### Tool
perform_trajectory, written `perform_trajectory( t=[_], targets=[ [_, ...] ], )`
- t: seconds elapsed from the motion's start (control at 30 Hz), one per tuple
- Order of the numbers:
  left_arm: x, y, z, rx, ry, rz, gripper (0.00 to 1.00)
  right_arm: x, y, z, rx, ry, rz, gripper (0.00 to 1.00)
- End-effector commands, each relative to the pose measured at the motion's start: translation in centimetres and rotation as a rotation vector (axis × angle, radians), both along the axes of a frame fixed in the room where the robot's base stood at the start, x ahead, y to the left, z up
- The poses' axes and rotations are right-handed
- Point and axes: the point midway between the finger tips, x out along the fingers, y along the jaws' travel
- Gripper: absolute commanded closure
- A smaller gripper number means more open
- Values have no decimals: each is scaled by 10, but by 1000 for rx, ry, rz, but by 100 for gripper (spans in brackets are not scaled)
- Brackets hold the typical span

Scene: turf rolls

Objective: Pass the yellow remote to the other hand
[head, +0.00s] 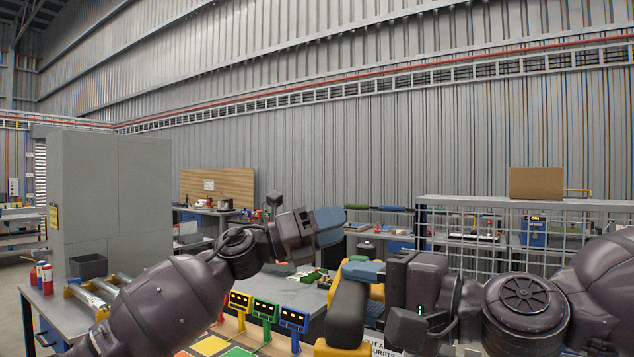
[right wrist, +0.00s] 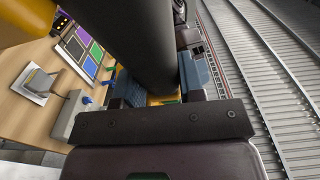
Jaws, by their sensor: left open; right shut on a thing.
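The yellow remote (head: 376,291) shows as yellow parts around a thick dark grey bar, low in the middle of the head view. My right gripper (head: 362,272) is shut on it. In the right wrist view the dark bar of the remote (right wrist: 135,40) runs between the blue fingers of my right gripper (right wrist: 168,88), with a yellow part at the left edge. My left gripper (head: 331,225) is open and empty, above and slightly left of the remote, apart from it in the picture. The gap between its fingers is hidden from this side.
Small coloured display boxes (head: 265,309) stand on a wooden bench top with coloured squares (head: 207,345) below my left arm. A sign (head: 378,345) is partly hidden at the bottom. A wire mesh rack (head: 510,264) stands right, a grey cabinet (head: 108,200) left.

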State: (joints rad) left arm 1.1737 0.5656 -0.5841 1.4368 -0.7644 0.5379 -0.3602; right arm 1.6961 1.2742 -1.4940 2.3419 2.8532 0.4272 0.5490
Motion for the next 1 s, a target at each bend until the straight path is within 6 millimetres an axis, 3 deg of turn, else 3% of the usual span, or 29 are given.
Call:
perform_trajectory(
  t=[0.03,0.13,0.3,0.47,0.67,1.0],
  targets=[
    [-4,-6,14,46,-53,-14,49,0,0,1,0,-4,0,100],
    [-14,-20,27,161,-154,-66,49,0,0,1,1,-3,0,100],
    [-32,-38,32,403,-319,-185,49,0,0,1,0,-4,0,100],
    [-46,-42,34,634,-451,-301,49,0,0,1,0,-4,0,100],
    [-59,-29,42,928,-580,-437,49,0,0,1,0,-4,0,100],
    [-73,13,71,1316,-669,-608,49,0,0,1,1,-3,0,100]
  ],
)
